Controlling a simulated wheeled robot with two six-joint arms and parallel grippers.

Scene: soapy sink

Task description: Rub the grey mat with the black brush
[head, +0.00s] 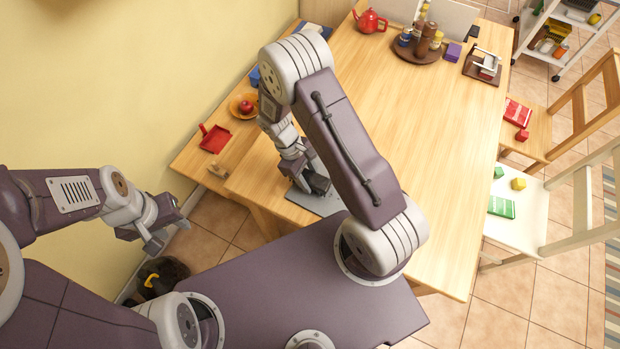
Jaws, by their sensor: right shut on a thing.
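The grey mat (322,206) lies flat on the wooden table near its front left edge, partly hidden by my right arm. My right gripper (317,188) points down over the mat, shut on the black brush (320,183). The brush is small and dark here and mostly hidden by the fingers; I cannot tell whether its bristles touch the mat. My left gripper (166,228) is open and empty, off the table's left side, well away from the mat.
A red teapot (370,21), a round brown tray (405,56) and a purple box (453,53) stand at the far end. The table's middle right is clear.

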